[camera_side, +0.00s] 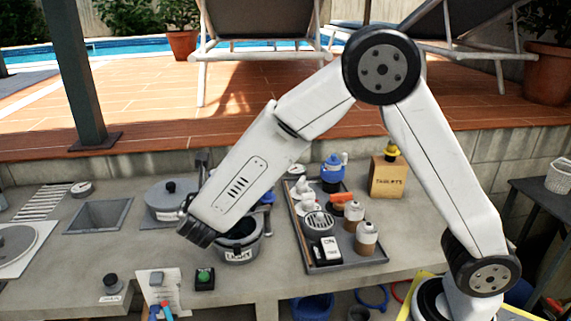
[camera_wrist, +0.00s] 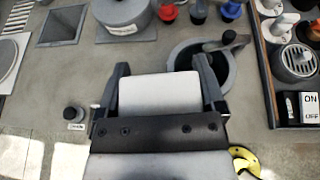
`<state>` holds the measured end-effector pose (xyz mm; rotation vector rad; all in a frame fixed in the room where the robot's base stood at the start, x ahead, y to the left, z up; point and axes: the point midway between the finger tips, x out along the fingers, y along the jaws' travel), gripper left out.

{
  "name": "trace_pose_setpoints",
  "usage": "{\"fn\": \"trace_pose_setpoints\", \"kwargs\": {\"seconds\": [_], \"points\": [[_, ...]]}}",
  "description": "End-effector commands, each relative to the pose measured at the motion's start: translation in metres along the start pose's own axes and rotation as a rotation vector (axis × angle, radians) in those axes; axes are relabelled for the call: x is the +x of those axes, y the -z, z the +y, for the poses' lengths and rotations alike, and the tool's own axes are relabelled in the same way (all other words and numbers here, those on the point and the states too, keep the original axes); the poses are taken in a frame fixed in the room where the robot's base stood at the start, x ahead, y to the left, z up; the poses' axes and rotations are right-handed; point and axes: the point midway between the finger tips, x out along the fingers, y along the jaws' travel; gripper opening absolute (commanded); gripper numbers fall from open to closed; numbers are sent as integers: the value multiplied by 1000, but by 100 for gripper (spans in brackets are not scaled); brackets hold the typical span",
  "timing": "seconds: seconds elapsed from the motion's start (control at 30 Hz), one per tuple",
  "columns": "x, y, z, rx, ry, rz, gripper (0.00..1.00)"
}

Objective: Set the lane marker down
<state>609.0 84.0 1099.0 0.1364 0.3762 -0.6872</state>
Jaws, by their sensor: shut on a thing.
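In the wrist view my gripper (camera_wrist: 160,78) points over the grey counter, with its two dark fingers either side of a plain white block (camera_wrist: 160,95). The block fills the space between the fingers, and I take it to be the lane marker; its markings do not show. In the side view my arm hangs over the counter and its wrist end hides the fingers and the block. The height of the block above the counter is hard to tell.
An open grey pot (camera_side: 238,252) stands close to my wrist, with a lidded pot (camera_side: 172,200) behind it. A tray (camera_side: 345,262) of bottles and switches lies right. A square recess (camera_side: 98,214), a knob (camera_side: 110,285) and a green button box (camera_side: 204,279) are nearby.

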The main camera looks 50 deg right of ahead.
Motion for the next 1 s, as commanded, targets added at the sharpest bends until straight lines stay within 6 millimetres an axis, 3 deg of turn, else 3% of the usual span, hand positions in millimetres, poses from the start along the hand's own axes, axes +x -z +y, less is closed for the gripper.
{"fn": "trace_pose_setpoints", "kwargs": {"seconds": [0.23, 0.47, 0.67, 1.0], "points": [[-13, -31, 0, 6, -1, -2, 19], [16, -40, -40, 53, 115, 2, 19], [45, -52, -93, 114, 257, 3, 19], [82, -66, -208, 243, 551, 3, 19]]}}
